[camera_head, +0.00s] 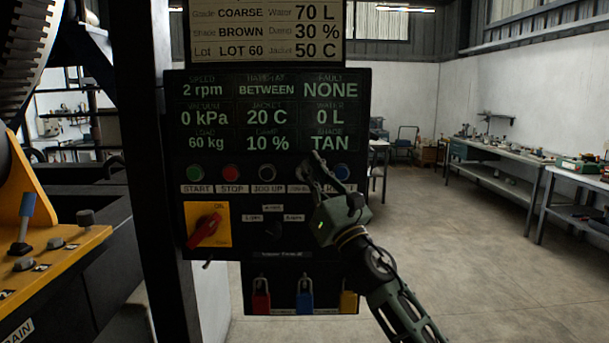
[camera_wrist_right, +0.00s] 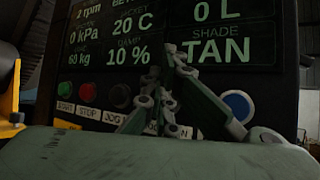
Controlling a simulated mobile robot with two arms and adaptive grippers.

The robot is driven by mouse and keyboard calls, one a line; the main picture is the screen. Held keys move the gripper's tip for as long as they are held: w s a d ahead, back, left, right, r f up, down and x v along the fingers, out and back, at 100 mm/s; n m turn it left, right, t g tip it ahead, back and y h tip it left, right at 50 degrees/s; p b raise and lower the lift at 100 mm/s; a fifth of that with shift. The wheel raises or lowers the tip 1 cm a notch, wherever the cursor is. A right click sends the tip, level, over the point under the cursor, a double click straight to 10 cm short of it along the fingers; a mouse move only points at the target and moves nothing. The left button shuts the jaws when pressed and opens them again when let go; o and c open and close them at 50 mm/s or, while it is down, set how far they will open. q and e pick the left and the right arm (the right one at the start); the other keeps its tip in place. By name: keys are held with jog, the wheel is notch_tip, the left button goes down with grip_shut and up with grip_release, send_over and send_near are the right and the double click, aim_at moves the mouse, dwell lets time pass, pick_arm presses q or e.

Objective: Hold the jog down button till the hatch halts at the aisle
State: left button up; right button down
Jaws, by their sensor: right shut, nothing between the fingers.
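The dark control panel (camera_head: 180,130) stands in front of me. My right gripper (camera_head: 316,160) is shut and empty, its fingertips in front of the panel between the jog up button (camera_head: 268,173) and the blue button (camera_head: 342,172). The jog down button is hidden behind the fingers, its label partly covered. I cannot tell whether the fingertips touch it. In the right wrist view the shut fingers (camera_wrist_right: 170,52) also cover that spot, with the blue button (camera_wrist_right: 238,106) to their right. The display (camera_head: 266,90) reads BETWEEN in its top middle field. The hatch cannot be made out. My left gripper is not in view.
A green start button (camera_head: 194,175) and red stop button (camera_head: 231,173) sit left in the same row. Below are a red rotary switch (camera_head: 205,230) and hanging padlocks (camera_head: 305,296). Yellow machinery (camera_head: 60,265) stands at left. The floor (camera_head: 480,270) at right is clear, with workbenches (camera_head: 495,172) beyond.

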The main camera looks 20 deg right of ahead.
jog(key=shift+s, duration=0.1)
dwell(0.7)
jog(key=shift+s+a+p, duration=0.2)
jog(key=shift+s+p, duration=0.25)
jog(key=shift+s, duration=0.3)
jog(key=s, duration=0.1)
jog(key=s+a+p, duration=0.1)
jog(key=s, duration=0.1)
jog(key=s+p, duration=0.1)
jog(key=shift+s+a+f, duration=0.1)
jog(key=shift+s+a, duration=0.15)
jog(key=shift+s, duration=0.15)
